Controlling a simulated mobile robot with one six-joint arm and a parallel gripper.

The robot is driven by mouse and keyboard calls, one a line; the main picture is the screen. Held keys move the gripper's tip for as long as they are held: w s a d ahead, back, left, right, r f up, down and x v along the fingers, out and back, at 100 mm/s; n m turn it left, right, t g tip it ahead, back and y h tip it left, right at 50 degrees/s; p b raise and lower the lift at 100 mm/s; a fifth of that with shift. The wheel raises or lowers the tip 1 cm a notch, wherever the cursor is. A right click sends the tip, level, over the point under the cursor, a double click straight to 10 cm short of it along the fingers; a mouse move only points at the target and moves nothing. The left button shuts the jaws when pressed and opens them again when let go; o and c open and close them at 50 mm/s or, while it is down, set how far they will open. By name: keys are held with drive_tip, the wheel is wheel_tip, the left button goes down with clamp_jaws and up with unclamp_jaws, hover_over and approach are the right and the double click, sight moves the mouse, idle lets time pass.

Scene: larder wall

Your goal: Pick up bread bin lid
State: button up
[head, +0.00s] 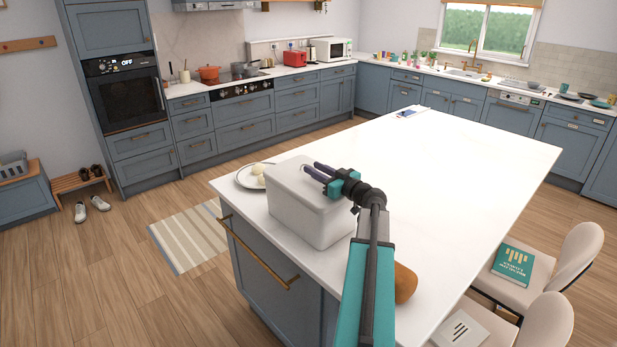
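The bread bin (305,220) is a pale grey box with rounded corners, standing on the near left end of the white island. Its lid (288,178) lies flat on top and looks closed on the bin. No handle on the lid can be made out. My gripper (310,168) is over the right part of the lid, its two dark fingers pointing left. The fingers show a gap with nothing visible between them. Whether they touch the lid cannot be told. My gripper and arm hide part of the lid's right side.
A plate (245,179) with pale food sits close to the bin's left. A brown rounded thing (405,283) lies right of my arm, partly hidden. The island top (450,165) is mostly clear beyond. Chairs (577,257) stand along its right side, one bearing a green book (512,262).

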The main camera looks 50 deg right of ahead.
drive_tip(key=shift+w, duration=0.45)
clamp_jaws()
